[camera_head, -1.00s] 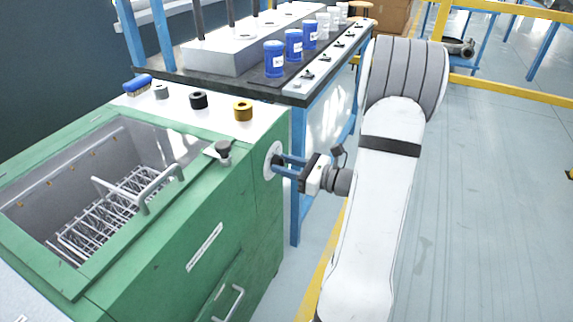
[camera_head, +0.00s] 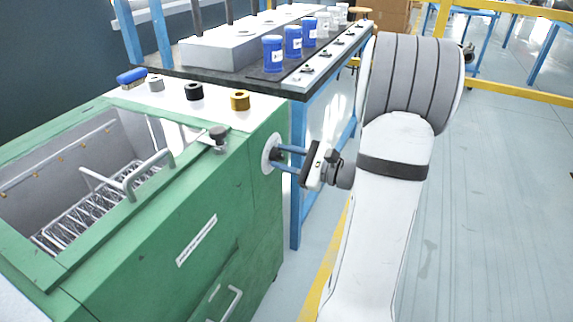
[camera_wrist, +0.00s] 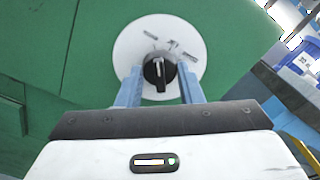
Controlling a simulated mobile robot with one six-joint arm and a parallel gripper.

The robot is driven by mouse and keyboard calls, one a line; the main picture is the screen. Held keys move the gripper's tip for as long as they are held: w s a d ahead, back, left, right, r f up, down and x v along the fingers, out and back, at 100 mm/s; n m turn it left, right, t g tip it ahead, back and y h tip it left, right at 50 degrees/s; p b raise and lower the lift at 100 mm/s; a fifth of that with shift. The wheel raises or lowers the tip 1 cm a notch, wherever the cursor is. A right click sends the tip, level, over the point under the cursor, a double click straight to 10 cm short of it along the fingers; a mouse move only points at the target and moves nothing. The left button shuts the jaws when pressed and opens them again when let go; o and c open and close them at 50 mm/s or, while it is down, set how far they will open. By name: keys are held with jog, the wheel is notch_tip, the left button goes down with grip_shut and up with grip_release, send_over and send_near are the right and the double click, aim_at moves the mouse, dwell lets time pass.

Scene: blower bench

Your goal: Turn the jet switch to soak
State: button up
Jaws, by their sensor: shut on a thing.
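The jet switch is a black knob (camera_wrist: 158,72) with a white pointer line, on a round white dial plate (camera_wrist: 187,38) fixed to the green machine's side. The pointer line stands nearly upright in the wrist view. Small dark marks sit on the plate above the knob, too small to read. My gripper (camera_wrist: 159,76) has its two blue fingers on either side of the knob and is shut on it. In the head view my gripper (camera_head: 277,159) reaches left to the plate (camera_head: 267,150), and the knob is hidden there.
The green machine (camera_head: 215,200) has an open basin with a wire basket (camera_head: 85,215) and raised handles. A bench with blue jars (camera_head: 273,53) is behind.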

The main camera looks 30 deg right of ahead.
jog(key=shift+r+n+b, duration=0.1)
jog(key=shift+n+b, duration=0.65)
jog(key=shift+n, duration=0.25)
jog(key=shift+w, duration=0.1)
jog(key=o, duration=1)
jog(key=shift+c, duration=0.2)
jog(key=p+v, duration=0.2)
jog(key=v, duration=0.5)
jog(key=shift+s+d, duration=0.25)
jog(key=shift+s, duration=0.1)
